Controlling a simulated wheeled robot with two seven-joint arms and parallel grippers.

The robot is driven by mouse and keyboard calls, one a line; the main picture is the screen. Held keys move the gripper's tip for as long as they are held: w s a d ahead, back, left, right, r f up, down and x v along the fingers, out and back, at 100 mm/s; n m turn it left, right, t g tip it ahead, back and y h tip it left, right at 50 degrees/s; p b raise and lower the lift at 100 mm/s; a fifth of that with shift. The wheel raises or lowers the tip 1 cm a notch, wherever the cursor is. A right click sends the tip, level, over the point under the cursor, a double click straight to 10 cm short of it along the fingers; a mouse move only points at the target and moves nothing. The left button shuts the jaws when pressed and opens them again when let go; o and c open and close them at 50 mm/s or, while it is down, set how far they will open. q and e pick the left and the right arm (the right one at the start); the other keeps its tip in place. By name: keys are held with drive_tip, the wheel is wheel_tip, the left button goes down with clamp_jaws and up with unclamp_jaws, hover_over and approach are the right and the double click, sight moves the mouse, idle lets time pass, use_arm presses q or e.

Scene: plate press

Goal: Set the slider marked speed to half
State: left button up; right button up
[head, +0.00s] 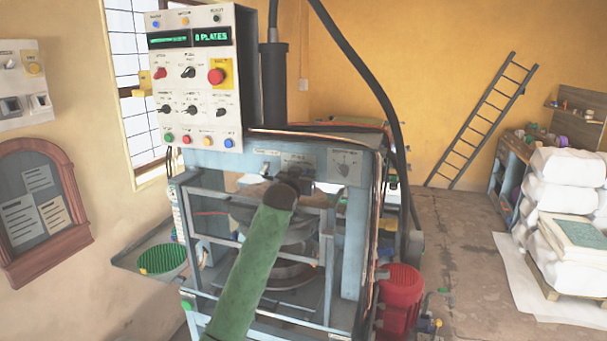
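The slider marked speed cannot be made out for certain. A grey-blue front panel (318,160) on the press carries small labels and fittings, too small to read. My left arm, with a green sleeve, reaches up from the bottom of the head view. Its dark end and the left gripper (298,178) are in front of this panel and cover part of it. The fingers are small and dark, and I cannot tell whether they are open, shut or touching anything. My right gripper is not in view.
A white control box (197,127) with knobs, coloured buttons and a green display reading "8 PLATES" stands upper left. A thick black hose curves down the press's right side. A red motor (400,296) is lower right, a green round tray (163,259) left. Floor is clear at right centre.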

use_arm(q)
drive_tip(key=shift+c, duration=0.4)
clamp_jaws()
drive_tip(key=shift+w+a, duration=0.1)
drive_tip(key=shift+a, duration=0.35)
drive_tip(key=shift+w+a+r, duration=0.1)
drive_tip(key=shift+w+a, duration=0.1)
drive_tip(key=shift+a, duration=0.4)
drive_tip(key=shift+w+a, duration=0.2)
drive_tip(key=shift+a, duration=0.4)
drive_tip(key=shift+o, duration=0.4)
unclamp_jaws()
drive_tip(key=shift+d, duration=0.1)
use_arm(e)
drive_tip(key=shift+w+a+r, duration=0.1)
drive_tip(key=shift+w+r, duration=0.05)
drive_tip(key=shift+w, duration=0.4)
use_arm(q)
drive_tip(key=shift+s+b, duration=0.1)
drive_tip(key=shift+b, duration=0.25)
